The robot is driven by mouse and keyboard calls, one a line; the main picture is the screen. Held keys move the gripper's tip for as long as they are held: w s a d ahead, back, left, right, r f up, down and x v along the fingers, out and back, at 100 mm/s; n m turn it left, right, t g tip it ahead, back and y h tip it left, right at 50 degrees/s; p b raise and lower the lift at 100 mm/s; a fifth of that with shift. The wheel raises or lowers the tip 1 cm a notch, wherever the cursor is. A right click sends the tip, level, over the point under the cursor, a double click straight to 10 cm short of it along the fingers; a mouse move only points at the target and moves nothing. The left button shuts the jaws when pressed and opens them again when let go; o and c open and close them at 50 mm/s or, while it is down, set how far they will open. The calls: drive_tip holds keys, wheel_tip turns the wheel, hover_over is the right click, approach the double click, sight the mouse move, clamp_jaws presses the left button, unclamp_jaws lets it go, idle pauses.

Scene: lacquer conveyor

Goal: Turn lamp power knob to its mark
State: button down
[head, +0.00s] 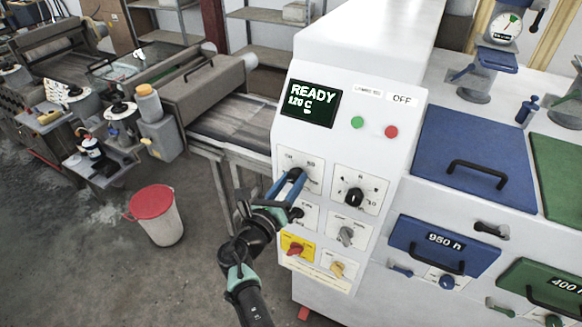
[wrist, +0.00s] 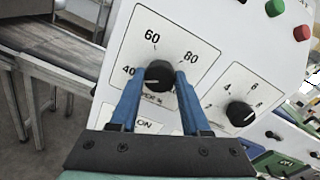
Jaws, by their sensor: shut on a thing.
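The black knob (wrist: 159,74) sits on a white dial plate (wrist: 185,40) marked 40, 60 and 80 in the wrist view. The lettering below it is partly covered and seems to end in a percent sign. My gripper (wrist: 157,80) has its two blue fingers on either side of this knob and is shut on it. I cannot clearly read the knob's pointer, and no separate target mark stands out.
A second black knob (head: 354,196) is close on the right. Below are a grey knob (head: 346,236), a red switch (head: 295,249) and a yellow knob (head: 337,269). The screen (head: 311,103) reads READY. Green (head: 358,123) and red (head: 391,132) buttons sit above.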

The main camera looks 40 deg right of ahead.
drive_tip(key=shift+c, duration=1.8)
unclamp_jaws()
drive_tip(key=shift+a, duration=0.15)
drive_tip(key=b+v, duration=0.2)
drive_tip(key=v, duration=1)
drive_tip(key=shift+s+a+b, duration=0.3)
drive_tip(key=shift+b, duration=0.05)
